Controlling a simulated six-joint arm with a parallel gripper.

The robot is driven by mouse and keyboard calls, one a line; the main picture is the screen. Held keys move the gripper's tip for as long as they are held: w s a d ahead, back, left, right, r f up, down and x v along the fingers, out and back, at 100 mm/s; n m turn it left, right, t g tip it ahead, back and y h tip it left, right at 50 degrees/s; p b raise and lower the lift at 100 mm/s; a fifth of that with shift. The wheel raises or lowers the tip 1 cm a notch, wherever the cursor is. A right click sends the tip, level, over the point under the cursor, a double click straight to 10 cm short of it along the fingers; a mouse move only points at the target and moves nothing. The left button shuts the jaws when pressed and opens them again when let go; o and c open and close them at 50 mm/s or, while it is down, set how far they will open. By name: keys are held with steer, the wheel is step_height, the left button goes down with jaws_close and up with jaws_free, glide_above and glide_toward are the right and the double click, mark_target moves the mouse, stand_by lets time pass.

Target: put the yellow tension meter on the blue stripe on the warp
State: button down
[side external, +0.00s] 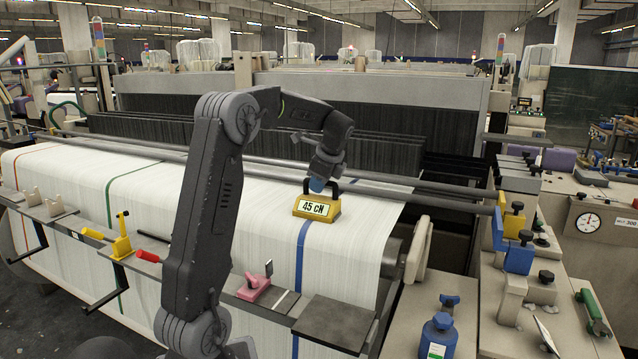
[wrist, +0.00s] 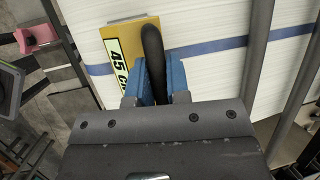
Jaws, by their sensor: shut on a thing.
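The yellow tension meter (side external: 316,207) has a black handle and a label reading "45 cN". It sits upright on the white warp (side external: 270,190), over the blue stripe (side external: 300,255), which runs out from under it on both sides. My gripper (side external: 319,184) is at the top of the meter, with its blue fingers around the handle. In the wrist view, the gripper (wrist: 157,82) is shut on the black handle, and the meter (wrist: 128,50) lies across the blue stripe (wrist: 215,46). I cannot tell whether its underside fully touches the warp.
Dark bars (side external: 420,188) run across the warp behind the meter. A pink tool (side external: 255,287) and a yellow tool (side external: 122,240) sit on the front rail. A blue bottle (side external: 440,330) stands at the lower right. The warp left of the meter is clear.

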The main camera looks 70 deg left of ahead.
steer(key=c, duration=1.1)
jaws_free()
steer(key=v, duration=1.2)
steer(key=d+n+t, duration=0.2)
steer(key=d+t, duration=0.1)
steer(key=d, duration=0.9)
steer(key=s+d+f+n+t+h, duration=0.2)
steer(key=s+d+f, duration=0.3)
steer(key=d, duration=0.5)
steer(key=s+d+f+n+t+h, duration=0.2)
steer(key=s+d+f+n, duration=0.2)
steer(key=s+d, duration=0.5)
step_height(320, 180, down, 2)
steer(key=d, duration=0.2)
steer(key=shift+s+d+n+h, duration=0.15)
steer(key=shift+d+n+h, duration=0.1)
steer(key=shift+n+h, duration=0.05)
